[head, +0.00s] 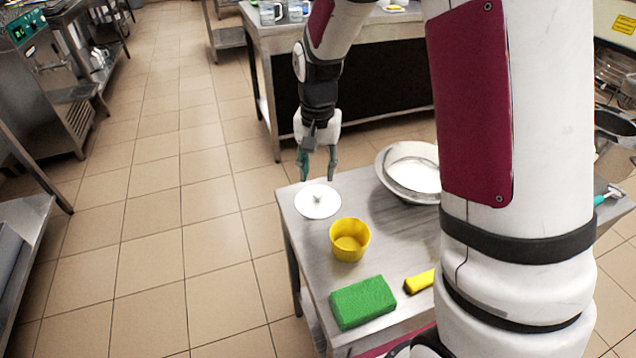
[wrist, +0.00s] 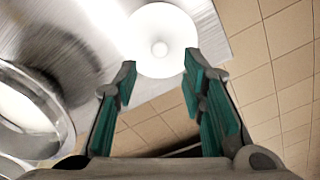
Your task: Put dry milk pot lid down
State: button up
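The pot lid (head: 317,203) is a white disc with a small knob in its middle. It lies flat on the steel table (head: 391,235) near its far left corner. It also shows at the top of the wrist view (wrist: 161,40). My gripper (head: 317,172) is open and empty, its green-padded fingers apart and pointing down behind the lid in the head view. In the wrist view the lid and its knob appear beyond the fingertips (wrist: 158,75), with nothing between the fingers.
A metal bowl with white contents (head: 413,178) stands to the right of the lid. A yellow cup (head: 349,240), a green sponge block (head: 362,302) and a yellow item (head: 419,281) are on the table nearer me. Tiled floor is clear on the left.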

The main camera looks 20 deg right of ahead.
aim_at(318, 193)
jog(key=s+r+n+t, duration=0.1)
jog(key=s+r+n, duration=0.2)
jog(key=s+r, duration=1.15)
jog(key=s+r+n+t, duration=0.1)
jog(key=s+r+n, duration=0.1)
jog(key=s, duration=1.2)
jog(key=shift+s+r+n+t, duration=0.25)
jog(key=shift+s+n+t, duration=0.05)
jog(key=shift+n, duration=0.4)
notch_tip(318, 193, up, 7)
jog(key=t+p, duration=0.1)
jog(key=p, duration=0.5)
jog(key=shift+r+t, duration=0.15)
jog(key=shift+t, duration=0.15)
jog(key=shift+w+d, duration=0.1)
